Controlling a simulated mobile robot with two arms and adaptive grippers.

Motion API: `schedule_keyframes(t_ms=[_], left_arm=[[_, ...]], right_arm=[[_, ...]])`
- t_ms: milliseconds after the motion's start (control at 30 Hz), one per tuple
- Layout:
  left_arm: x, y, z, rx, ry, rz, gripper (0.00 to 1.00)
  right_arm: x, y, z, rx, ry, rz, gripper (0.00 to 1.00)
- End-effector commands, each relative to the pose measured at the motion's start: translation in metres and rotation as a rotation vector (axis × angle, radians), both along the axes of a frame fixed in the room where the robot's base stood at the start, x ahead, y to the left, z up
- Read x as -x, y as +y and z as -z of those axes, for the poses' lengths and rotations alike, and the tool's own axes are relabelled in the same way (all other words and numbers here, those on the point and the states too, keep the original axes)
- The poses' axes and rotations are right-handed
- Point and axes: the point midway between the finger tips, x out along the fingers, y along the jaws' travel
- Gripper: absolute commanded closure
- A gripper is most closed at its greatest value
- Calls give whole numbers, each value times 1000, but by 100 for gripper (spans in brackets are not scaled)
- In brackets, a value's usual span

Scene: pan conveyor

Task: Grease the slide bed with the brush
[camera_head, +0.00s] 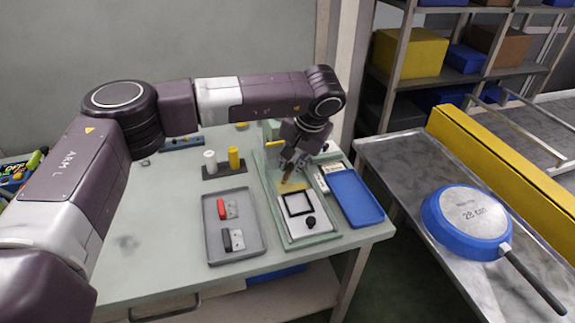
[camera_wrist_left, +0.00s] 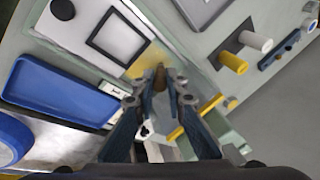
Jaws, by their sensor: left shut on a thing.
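The slide bed (camera_head: 307,228) is a pale metal plate in a green frame at the table's right side, with a black square frame and a black knob on it. It also shows in the wrist view (camera_wrist_left: 88,62). An amber patch (camera_head: 291,187) lies across the bed's far part. My left gripper (camera_head: 289,168) is above that patch, pointing down, shut on the brush. The brush's brown part (camera_wrist_left: 159,75) sticks out between the fingertips (camera_wrist_left: 158,101), at the amber patch's edge. Whether it touches the bed is unclear; its bristles cannot be made out. My right gripper is not in view.
A grey tray (camera_head: 252,253) with a red and a black part lies left of the bed. A blue tray (camera_head: 353,197) lies right of it. A yellow cylinder (camera_head: 234,158) and a white one (camera_head: 210,161) stand behind. A blue pan (camera_head: 466,222) rests on the metal conveyor at right.

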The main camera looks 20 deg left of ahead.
Motion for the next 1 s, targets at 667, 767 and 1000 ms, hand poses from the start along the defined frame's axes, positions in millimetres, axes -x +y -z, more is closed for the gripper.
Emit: schedule_keyframes(t_ms=[667, 767, 1000], left_arm=[[-15, -24, 0, 1, 1, 0, 100], [-17, -27, 0, 1, 1, 0, 100], [-21, -33, 1, 1, 1, 1, 100]], right_arm=[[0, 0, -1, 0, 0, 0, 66], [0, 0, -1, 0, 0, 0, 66], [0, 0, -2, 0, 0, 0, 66]])
